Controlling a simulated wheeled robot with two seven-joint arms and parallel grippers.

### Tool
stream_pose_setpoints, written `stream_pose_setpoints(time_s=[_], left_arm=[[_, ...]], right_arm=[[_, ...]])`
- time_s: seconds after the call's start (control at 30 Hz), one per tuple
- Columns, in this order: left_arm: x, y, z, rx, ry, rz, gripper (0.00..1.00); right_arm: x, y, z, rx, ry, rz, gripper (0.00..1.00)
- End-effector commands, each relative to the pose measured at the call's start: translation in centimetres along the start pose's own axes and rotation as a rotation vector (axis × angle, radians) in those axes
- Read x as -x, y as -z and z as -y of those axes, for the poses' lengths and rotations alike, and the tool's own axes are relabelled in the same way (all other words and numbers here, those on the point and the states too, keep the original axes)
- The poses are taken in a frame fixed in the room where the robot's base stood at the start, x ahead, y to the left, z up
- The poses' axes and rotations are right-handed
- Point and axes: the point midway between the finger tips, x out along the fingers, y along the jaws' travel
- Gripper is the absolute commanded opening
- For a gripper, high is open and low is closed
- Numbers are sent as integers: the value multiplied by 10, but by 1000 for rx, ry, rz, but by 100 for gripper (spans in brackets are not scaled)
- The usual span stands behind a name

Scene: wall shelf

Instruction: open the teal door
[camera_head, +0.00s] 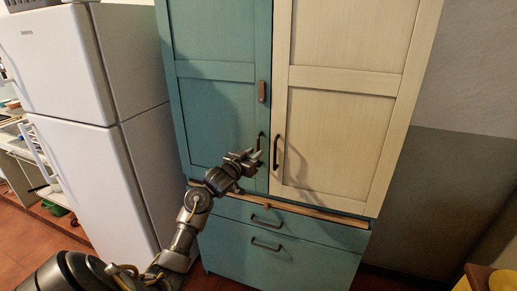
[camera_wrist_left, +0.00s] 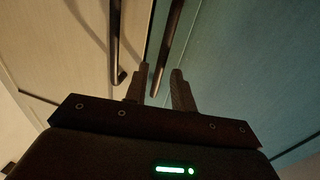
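The teal door (camera_head: 215,110) is the left door of the tall cabinet and looks closed. Its dark upright bar handle (camera_head: 261,142) is near its right edge. My left gripper (camera_head: 254,157) is open at the lower part of this handle. In the left wrist view, the two fingers of my left gripper (camera_wrist_left: 160,84) are apart, and the lower end of the teal door's handle (camera_wrist_left: 172,38) appears between their tips. I cannot tell whether they touch it. My right gripper is not in view.
The cream door (camera_head: 345,115) beside it has its own dark handle (camera_head: 276,152), close to the teal one. A wooden strip (camera_head: 320,214) runs below the doors, above teal drawers (camera_head: 280,262). A white fridge (camera_head: 90,130) stands to the left. A small brown fitting (camera_head: 262,91) sits above the teal handle.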

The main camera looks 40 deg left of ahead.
Motion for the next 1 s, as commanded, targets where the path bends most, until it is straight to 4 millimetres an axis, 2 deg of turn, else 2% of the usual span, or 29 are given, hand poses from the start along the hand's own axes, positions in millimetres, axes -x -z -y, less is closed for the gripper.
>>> stream_pose_setpoints(time_s=[0.1,0.23,0.6,0.63,0.8,1.0], left_arm=[[-18,2,0,1,1,0,25],[-31,1,0,1,0,0,25],[-37,0,0,-1,0,0,25],[-37,0,0,-1,0,0,24],[-37,0,0,-1,0,0,2],[-37,0,0,-1,0,0,0]], right_arm=[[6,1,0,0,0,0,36],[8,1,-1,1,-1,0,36],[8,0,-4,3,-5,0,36],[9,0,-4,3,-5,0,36],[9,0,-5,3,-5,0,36],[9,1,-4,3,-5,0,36]])
